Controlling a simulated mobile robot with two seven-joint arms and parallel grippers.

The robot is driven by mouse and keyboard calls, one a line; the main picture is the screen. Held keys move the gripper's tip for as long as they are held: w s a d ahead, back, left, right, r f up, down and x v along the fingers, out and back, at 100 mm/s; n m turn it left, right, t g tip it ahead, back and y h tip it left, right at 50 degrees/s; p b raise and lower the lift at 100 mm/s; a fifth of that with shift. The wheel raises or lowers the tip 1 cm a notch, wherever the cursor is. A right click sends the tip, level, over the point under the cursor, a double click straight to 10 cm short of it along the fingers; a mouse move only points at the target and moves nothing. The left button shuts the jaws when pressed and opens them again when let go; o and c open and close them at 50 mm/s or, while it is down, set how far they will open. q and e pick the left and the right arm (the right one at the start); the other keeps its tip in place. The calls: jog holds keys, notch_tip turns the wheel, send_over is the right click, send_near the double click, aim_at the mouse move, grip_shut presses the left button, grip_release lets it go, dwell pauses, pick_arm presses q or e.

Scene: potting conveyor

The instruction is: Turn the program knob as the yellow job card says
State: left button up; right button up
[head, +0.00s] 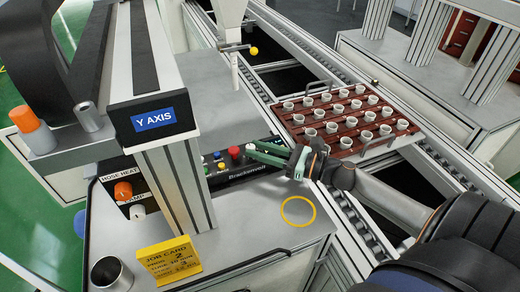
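The yellow job card (168,262) stands at the front of the grey bench. It reads "JOB CARD" and "PROG" with a large 2, and a 3 lower down; the small print is blurred. The control panel (245,172) with several coloured buttons and knobs sits at the bench's back edge. My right gripper (250,147) reaches in from the right over the panel's right end. Its two green fingers point left and show a gap between them. I cannot make out a program knob; the fingers cover part of the panel. My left gripper is out of view.
An orange hose heat knob (123,190) and a white pump knob (138,212) are on the left box. The Y AXIS column (175,185) stands between it and the panel. A metal cup (110,273) is front left. A red tray (345,148) of white pots lies on the conveyor.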

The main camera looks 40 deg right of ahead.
grip_shut()
jog(key=shift+a+r+m+p, duration=0.15)
jog(key=shift+m+p, duration=0.15)
jog(key=shift+p, duration=0.4)
jog(key=m+h+p, duration=0.1)
jog(key=t+h+p, duration=0.1)
jog(key=h, duration=0.1)
jog(key=shift+s+a+r+m+t+p, duration=0.1)
jog(key=shift+s+a+m+t+p, duration=0.05)
jog(key=shift+m+t+p, duration=0.2)
jog(key=shift+a+m+t+h+p, duration=0.15)
jog(key=shift+m+t+h+p, duration=0.2)
jog(key=shift+m+h, duration=0.65)
jog(key=shift+a+f+m+h, duration=0.1)
jog(key=shift+m+h, duration=0.15)
jog(key=shift+h, duration=0.35)
jog(key=shift+a+f+m+h, duration=0.1)
jog(key=shift+m+h, duration=0.1)
jog(key=shift+h, duration=0.4)
jog(key=shift+a+m+h, duration=0.1)
jog(key=shift+m+h, duration=0.7)
jog(key=shift+h, duration=0.9)
